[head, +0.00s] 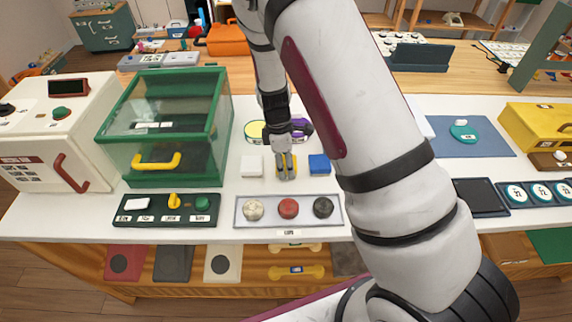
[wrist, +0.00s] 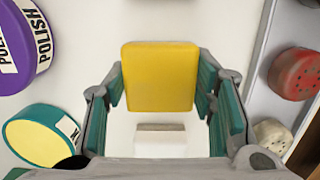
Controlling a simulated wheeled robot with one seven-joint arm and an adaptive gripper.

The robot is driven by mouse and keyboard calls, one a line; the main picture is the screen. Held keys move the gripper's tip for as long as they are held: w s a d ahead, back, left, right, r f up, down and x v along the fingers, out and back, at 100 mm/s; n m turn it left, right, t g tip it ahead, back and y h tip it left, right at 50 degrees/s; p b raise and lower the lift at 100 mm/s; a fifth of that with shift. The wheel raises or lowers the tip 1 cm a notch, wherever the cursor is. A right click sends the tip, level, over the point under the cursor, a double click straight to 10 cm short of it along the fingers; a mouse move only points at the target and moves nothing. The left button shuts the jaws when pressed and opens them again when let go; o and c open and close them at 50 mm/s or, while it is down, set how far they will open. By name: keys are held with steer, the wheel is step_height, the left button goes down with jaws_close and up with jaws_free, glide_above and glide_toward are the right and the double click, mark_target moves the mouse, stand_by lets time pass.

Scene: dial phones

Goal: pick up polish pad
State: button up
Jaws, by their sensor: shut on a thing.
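My gripper (head: 286,168) points down over the white counter, its fingers shut on the sides of a yellow rectangular pad (wrist: 160,72). The pad sits between the teal-lined fingertips in the wrist view, its flat top facing the camera. Its face bears no readable label. I cannot tell whether it is clear of the counter. A white block (head: 252,166) lies just left of it, also seen in the wrist view (wrist: 160,127). A blue block (head: 319,164) lies just right. A purple tin marked POLISH (wrist: 18,45) stands behind, beside a green tin with a yellow top (wrist: 40,136).
A tray (head: 288,222) with cream, red and black round pieces lies in front of my gripper. A green-framed glass box (head: 178,72) stands to the left, behind a dark panel (head: 168,221) with knobs. My own arm hides much of the counter on the right.

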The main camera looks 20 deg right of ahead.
steer(key=shift+r, duration=0.1)
steer(key=shift+r, duration=0.5)
steer(key=shift+s+d+r, duration=0.1)
steer(key=shift+s+r, duration=0.15)
steer(key=shift+r, duration=0.4)
steer(key=shift+s+r, duration=0.25)
steer(key=shift+r, duration=0.35)
steer(key=s, duration=0.5)
steer(key=s+d+r, duration=0.1)
steer(key=s, duration=0.4)
steer(key=s+d, duration=0.1)
steer(key=s, duration=0.3)
steer(key=shift+s+r, duration=0.15)
steer(key=shift+s, duration=0.25)
steer(key=shift+o, duration=1.2)
steer(key=shift+c, duration=0.4)
